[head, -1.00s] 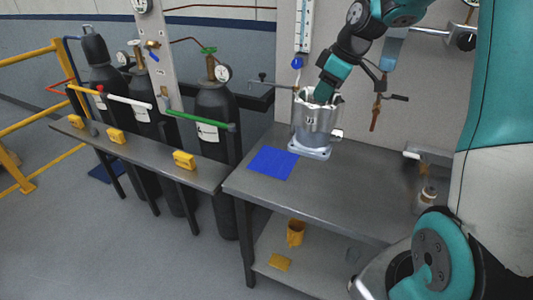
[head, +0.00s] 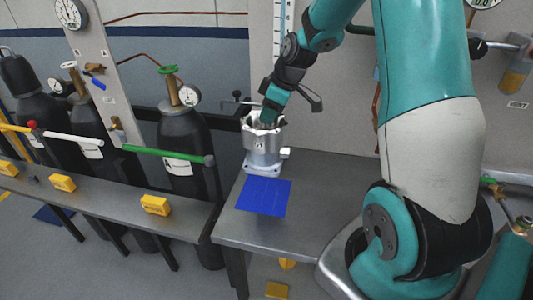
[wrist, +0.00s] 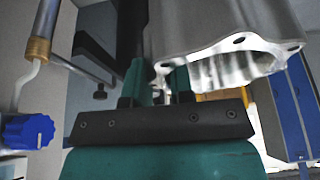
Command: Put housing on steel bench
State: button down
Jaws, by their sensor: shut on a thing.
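The housing (head: 263,150) is a silver cylindrical casting with a square flanged base and a scalloped open rim. In the head view it is upright over the steel bench (head: 240,231), just behind the blue square (head: 264,196); I cannot tell whether its base touches the top. My gripper (head: 268,120) reaches down to the housing's rim and is shut on its wall. In the wrist view the housing (wrist: 220,28) fills the upper right, and my gripper's fingers (wrist: 160,82) meet its rim edge. The fingertips are partly hidden by the rim.
A narrow shelf with yellow blocks (head: 155,205) and dark gas cylinders (head: 186,140) stand at the left. A wall panel with pipes is behind. The bench front around the blue square is clear.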

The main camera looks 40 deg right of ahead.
notch_tip(320, 180, down, 13)
jog(key=shift+r+p, duration=0.15)
jog(key=shift+p, duration=0.95)
jog(key=c, duration=1)
grip_release()
